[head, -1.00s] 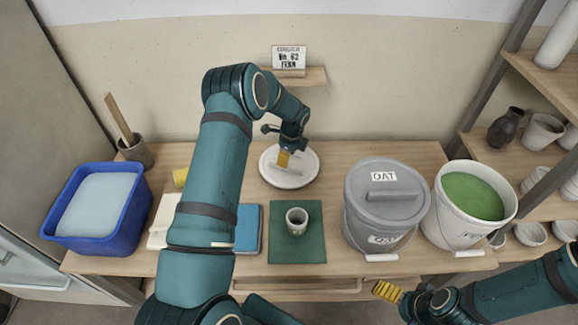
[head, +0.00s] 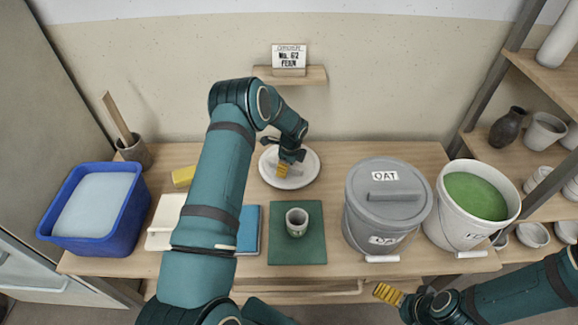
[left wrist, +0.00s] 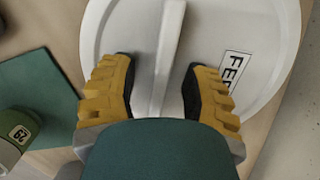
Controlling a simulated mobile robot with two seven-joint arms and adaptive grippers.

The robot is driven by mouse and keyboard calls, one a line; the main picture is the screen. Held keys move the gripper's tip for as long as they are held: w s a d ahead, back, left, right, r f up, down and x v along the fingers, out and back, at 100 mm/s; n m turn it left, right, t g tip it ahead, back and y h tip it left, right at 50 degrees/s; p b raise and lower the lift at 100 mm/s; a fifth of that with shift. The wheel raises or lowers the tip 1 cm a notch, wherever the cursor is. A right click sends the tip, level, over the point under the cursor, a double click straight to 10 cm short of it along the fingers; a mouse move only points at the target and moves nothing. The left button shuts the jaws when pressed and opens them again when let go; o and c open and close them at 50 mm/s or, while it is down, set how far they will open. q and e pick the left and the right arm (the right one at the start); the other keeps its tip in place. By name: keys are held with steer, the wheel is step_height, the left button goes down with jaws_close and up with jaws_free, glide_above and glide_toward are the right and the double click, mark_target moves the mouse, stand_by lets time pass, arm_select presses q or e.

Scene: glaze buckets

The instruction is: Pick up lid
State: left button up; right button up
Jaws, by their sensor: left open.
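A round white lid (head: 309,170) lies on the table near the wall, with a raised bar handle (left wrist: 168,50) and a label partly reading "FE" in the left wrist view. My left gripper (head: 283,170) is right over the lid. In the left wrist view, its yellow, dark-padded fingers (left wrist: 155,88) stand apart, one on each side of the handle, with gaps between pads and bar. My right gripper (head: 387,293) is low at the front right, away from the lid; its finger gap is unclear. An open bucket of green glaze (head: 448,225) stands at the right.
A grey lidded bucket (head: 380,225) labelled OAT stands beside the green one. A small cup (head: 297,221) stands on a green mat (head: 285,253). A blue tub (head: 125,222), a yellow sponge (head: 183,176) and a tool pot (head: 137,152) are left. A wall shelf (head: 310,75) holds the "No. 62 FERN" card.

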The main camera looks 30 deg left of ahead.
arm_select(q)
jaws_close()
